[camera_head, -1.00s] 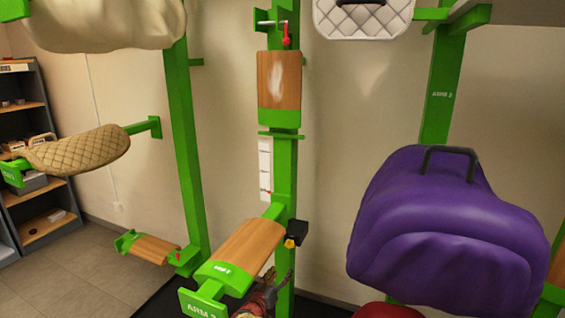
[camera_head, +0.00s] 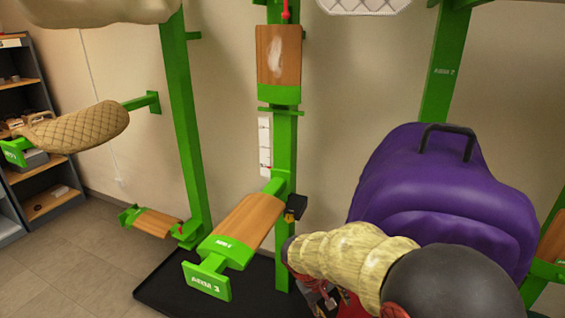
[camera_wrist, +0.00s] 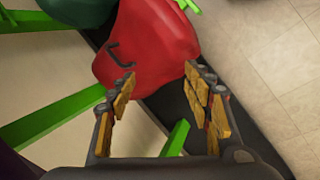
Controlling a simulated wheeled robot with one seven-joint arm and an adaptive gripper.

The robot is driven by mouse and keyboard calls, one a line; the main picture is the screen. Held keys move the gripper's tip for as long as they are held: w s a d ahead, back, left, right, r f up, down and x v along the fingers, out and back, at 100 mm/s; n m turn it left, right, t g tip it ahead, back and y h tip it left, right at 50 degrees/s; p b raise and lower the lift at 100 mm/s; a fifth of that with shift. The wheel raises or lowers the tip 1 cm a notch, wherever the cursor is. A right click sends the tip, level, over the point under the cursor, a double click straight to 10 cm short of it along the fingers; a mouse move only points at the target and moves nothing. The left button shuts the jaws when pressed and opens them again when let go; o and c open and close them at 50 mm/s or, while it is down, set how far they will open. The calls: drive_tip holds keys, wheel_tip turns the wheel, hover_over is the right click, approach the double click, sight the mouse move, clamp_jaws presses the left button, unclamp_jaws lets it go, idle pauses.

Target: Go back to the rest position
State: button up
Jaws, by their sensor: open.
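My gripper (camera_wrist: 160,76) shows in the wrist view with its two padded fingers spread apart and nothing between them. Beyond the fingertips is a red covered saddle (camera_wrist: 150,38) with a dark handle. In the head view my gripper (camera_head: 318,292) is low, right of the wooden-topped ARM 3 rack arm (camera_head: 245,222), and partly hidden by my own forearm. The ARM 3 rack arm is bare.
A purple covered saddle (camera_head: 440,185) hangs at the right, behind my forearm. A quilted tan saddle (camera_head: 85,128) is at the left. Green posts (camera_head: 180,120) stand on a black mat (camera_head: 165,295). Tiled floor (camera_head: 85,255) is open at lower left.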

drive_tip(key=s+d+r+m+t+y+p, duration=0.1)
drive_tip(key=s+r+m+y, duration=0.15)
drive_tip(key=s+r, duration=0.7)
drive_tip(key=s+d+r+m+t+y+p, duration=0.1)
drive_tip(key=s+r+y+p, duration=0.15)
drive_tip(key=s+r, duration=0.7)
drive_tip(key=s+d+r+m+t, duration=0.1)
drive_tip(key=s+d+r+t, duration=0.1)
drive_tip(key=s+r, duration=0.2)
drive_tip(key=shift+d+r+p, duration=0.2)
drive_tip(key=shift+r+p, duration=0.25)
drive_tip(key=shift+r, duration=0.3)
drive_tip(key=shift+s, duration=0.1)
